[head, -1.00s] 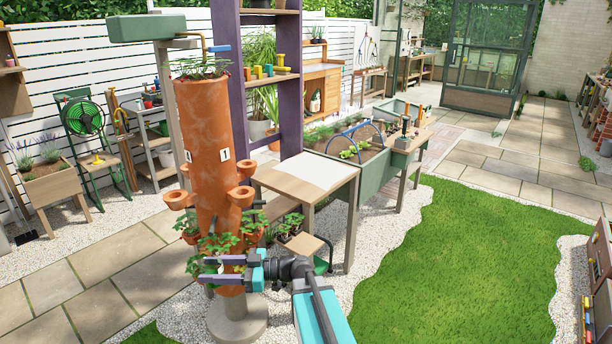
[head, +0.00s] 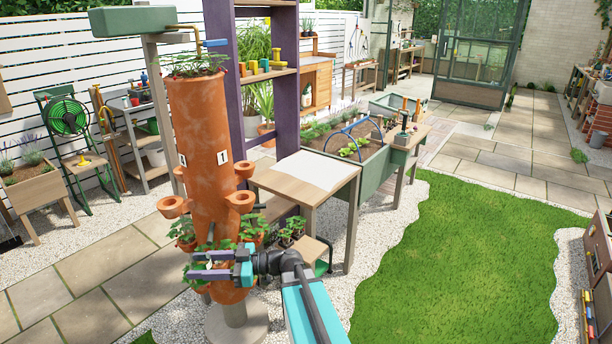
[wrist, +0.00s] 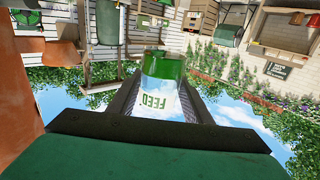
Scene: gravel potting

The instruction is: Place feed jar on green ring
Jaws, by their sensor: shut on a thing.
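The feed jar (wrist: 162,88) is white with a green end and the word FEED, upside down in the wrist view. It stands between the dark fingers of my gripper, which is shut on it. In the head view my gripper (head: 192,264) is in front of the lower part of the orange planting tower (head: 208,130). The jar is hard to make out there among the strawberry leaves and fingers. I cannot make out a green ring in either view.
Orange cups (head: 172,206) stick out of the tower close to my gripper. A small table (head: 300,172) with a pale top stands right of the tower, beside a green raised bed (head: 375,168). The lawn (head: 450,270) at the right is open.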

